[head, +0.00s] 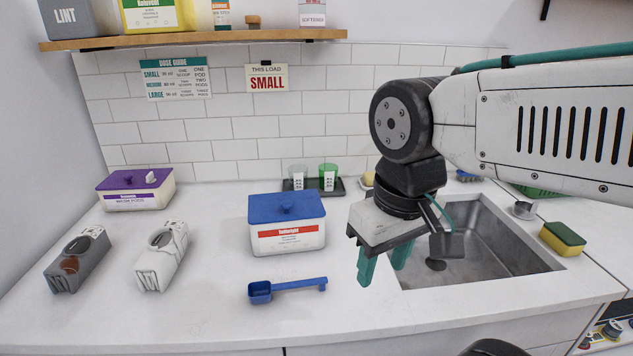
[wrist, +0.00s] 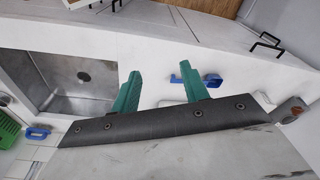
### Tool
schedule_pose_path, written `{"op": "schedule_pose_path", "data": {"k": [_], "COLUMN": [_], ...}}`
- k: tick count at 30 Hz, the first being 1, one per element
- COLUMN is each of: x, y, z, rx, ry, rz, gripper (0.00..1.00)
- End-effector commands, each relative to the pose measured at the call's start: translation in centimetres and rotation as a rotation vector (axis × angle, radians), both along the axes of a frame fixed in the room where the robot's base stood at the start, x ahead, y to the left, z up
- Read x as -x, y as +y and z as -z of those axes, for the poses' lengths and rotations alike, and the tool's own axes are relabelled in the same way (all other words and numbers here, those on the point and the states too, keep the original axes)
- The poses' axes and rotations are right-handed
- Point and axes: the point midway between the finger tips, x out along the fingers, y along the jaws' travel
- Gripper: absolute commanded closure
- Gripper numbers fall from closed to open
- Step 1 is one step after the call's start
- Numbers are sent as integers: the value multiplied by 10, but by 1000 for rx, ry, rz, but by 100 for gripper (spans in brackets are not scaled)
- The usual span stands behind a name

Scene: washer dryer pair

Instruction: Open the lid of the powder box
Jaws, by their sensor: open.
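The powder box (head: 288,238) is a white tub with a red label, standing on the counter in the middle of the head view. Its blue lid (head: 270,209) lies flat and closed on top, with a small knob in the middle. My gripper (head: 380,272) points down to the right of the box, above the counter by the sink's left edge. Its two teal fingers are apart with nothing between them, also in the wrist view (wrist: 157,75). The fingers do not touch the box. I cannot clearly make out the box in the wrist view.
A blue scoop (head: 287,289) lies in front of the box. A purple-lidded tub (head: 135,190) and two dispensers (head: 78,262) (head: 162,258) stand to the left. A tray (head: 340,188) with cups is behind the box. The sink (head: 485,250) and a sponge (head: 562,239) are right.

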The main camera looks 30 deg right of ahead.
Motion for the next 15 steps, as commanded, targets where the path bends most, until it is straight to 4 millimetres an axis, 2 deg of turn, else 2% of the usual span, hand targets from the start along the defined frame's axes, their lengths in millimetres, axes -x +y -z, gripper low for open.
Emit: {"op": "schedule_pose_path", "data": {"k": [5,8,15], "x": [-30,-64,-164], "y": [2,4,13], "z": [-16,-30,-49], "rx": [5,9,18], "ry": [16,32,72], "rz": [-58,-116,-279], "gripper": [55,55,55]}}
